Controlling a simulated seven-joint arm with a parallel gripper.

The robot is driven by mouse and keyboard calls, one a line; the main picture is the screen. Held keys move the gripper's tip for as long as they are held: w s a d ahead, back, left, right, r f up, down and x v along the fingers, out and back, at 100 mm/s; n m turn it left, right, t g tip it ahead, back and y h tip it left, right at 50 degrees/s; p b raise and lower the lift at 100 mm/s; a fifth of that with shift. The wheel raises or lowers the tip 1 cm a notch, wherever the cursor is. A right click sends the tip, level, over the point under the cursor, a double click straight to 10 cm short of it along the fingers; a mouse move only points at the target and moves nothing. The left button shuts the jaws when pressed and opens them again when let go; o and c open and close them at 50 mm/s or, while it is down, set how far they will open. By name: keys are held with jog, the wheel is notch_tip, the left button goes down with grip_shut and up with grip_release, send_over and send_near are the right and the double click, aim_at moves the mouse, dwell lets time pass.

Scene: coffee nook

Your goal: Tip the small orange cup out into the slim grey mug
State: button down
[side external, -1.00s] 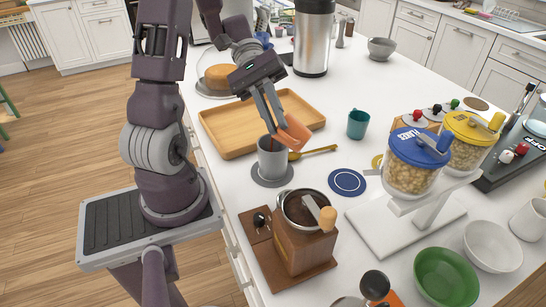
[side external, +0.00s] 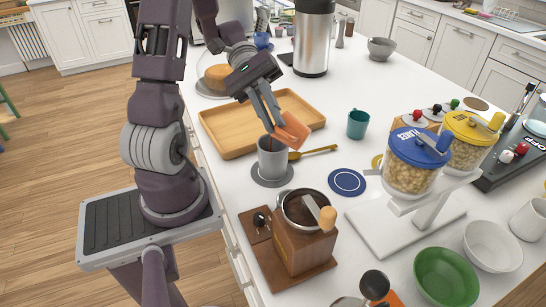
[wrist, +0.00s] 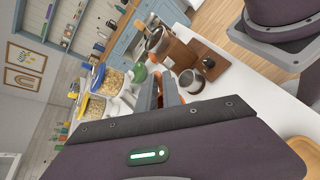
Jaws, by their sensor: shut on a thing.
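My gripper (side external: 275,126) is shut on the small orange cup (side external: 292,133) and holds it tilted just above the slim grey mug (side external: 271,158). The cup's mouth points down and left toward the mug's opening. A thin dark brown stream or patch shows at the mug's mouth. The grey mug stands upright on a round grey coaster (side external: 262,180). In the wrist view the grey mug (wrist: 191,83) stands beside my gripper's fingers, and the orange cup is mostly hidden behind them.
A wooden tray (side external: 226,137) lies behind the mug. A wooden spoon (side external: 318,150), a blue coaster (side external: 347,182) and a teal cup (side external: 358,124) are to the right. A wooden coffee grinder (side external: 304,245) stands in front.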

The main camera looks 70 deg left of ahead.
dwell(0.3)
jog(key=shift+w+d, duration=0.2)
jog(key=shift+w, duration=0.15)
jog(key=shift+s+a+h, duration=0.25)
jog(key=shift+a+h, duration=0.05)
jog(key=shift+h, duration=0.1)
dwell(0.4)
jog(key=shift+s+a+m+t+h, duration=0.2)
jog(key=shift+a+m+t+h, duration=0.05)
jog(key=shift+m+t+h, duration=0.05)
dwell(0.3)
